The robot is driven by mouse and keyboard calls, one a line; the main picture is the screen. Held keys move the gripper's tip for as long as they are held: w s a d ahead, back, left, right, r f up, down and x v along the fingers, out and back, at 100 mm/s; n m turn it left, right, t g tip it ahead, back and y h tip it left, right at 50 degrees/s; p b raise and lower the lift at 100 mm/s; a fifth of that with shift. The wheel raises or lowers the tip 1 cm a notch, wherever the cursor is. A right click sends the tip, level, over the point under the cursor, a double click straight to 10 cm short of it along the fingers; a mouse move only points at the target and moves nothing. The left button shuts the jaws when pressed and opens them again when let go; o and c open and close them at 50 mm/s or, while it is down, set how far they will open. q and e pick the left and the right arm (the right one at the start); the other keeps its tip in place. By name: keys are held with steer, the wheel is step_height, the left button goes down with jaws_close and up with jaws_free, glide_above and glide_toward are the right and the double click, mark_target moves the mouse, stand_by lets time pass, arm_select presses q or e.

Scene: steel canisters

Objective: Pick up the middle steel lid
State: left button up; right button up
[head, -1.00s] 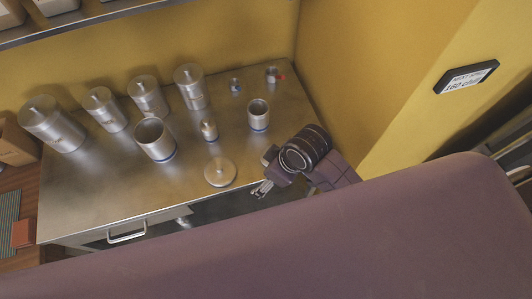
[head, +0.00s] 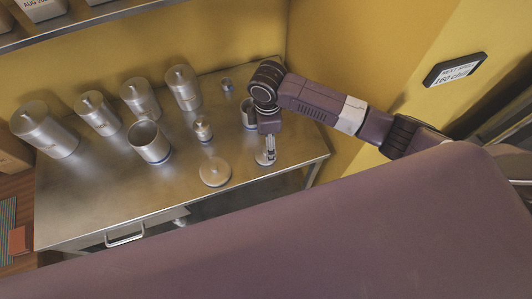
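A round steel lid (head: 215,172) with a knob lies flat near the table's front edge. A smaller steel lid (head: 262,158) is to its right, right under my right gripper (head: 270,156) and partly hidden by it. The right gripper points down with its fingertips at this lid. I cannot tell whether the fingers are around its knob or only above it. An open steel canister (head: 149,142) stands left of centre. A smaller open canister (head: 248,115) is partly hidden behind my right arm. My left gripper is not in view.
Several lidded canisters, one of them the large canister (head: 47,129), stand along the back left of the steel table (head: 95,200). A small canister (head: 203,129) stands mid-table, and a small item (head: 227,85) is at the back. The front left of the table is clear.

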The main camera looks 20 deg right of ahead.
steer(key=f, duration=0.2)
steer(key=f+p, duration=0.1)
steer(key=f, duration=0.1)
steer(key=f+p, duration=0.1)
steer(key=f, duration=0.1)
steer(key=shift+s+a, duration=0.25)
steer(key=shift+f, duration=0.3)
steer(key=c, duration=1.1)
steer(key=shift+r, duration=0.2)
